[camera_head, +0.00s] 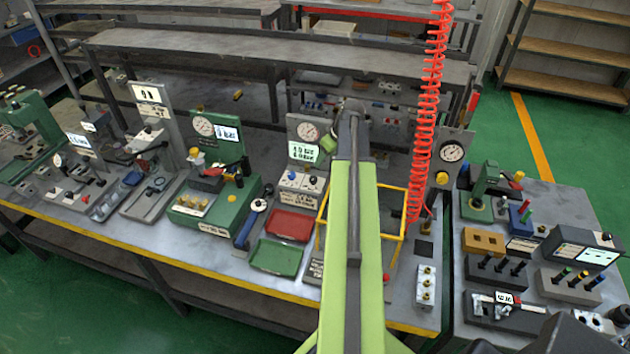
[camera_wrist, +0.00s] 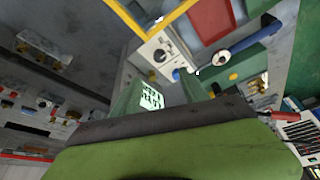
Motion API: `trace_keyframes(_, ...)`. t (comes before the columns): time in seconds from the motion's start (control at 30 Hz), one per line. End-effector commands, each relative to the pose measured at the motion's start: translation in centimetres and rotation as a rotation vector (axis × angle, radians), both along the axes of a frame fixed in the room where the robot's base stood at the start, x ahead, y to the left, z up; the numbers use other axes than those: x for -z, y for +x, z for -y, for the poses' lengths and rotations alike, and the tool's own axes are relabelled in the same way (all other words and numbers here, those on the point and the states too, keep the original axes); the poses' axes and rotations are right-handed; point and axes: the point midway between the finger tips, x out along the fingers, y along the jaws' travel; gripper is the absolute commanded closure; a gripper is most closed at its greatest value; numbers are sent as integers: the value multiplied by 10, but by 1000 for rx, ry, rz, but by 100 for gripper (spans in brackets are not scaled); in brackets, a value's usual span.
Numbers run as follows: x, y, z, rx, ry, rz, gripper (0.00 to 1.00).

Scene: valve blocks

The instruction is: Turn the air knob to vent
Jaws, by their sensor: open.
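A pale control box (camera_head: 299,183) stands on the bench below a gauge and a lit display (camera_head: 303,152). In the head view my arm reaches over the bench and hides part of the gripper. The lit display also shows in the wrist view (camera_wrist: 151,96).
A red tray (camera_head: 290,225) and a green tray (camera_head: 276,258) lie in front of the box. A yellow frame (camera_head: 400,225) and a coiled red hose (camera_head: 425,120) stand to the right. A green fixture (camera_head: 222,205) is to the left. A gauge panel (camera_head: 452,160) has a yellow knob.

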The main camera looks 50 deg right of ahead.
Motion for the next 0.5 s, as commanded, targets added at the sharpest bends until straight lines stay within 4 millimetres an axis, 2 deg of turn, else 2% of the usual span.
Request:
trace_keyframes(0.03, 21, 5, 0, -1, 0, 0, 48)
trace_keyframes(0.5, 115, 45, -1, -2, 0, -1, 48)
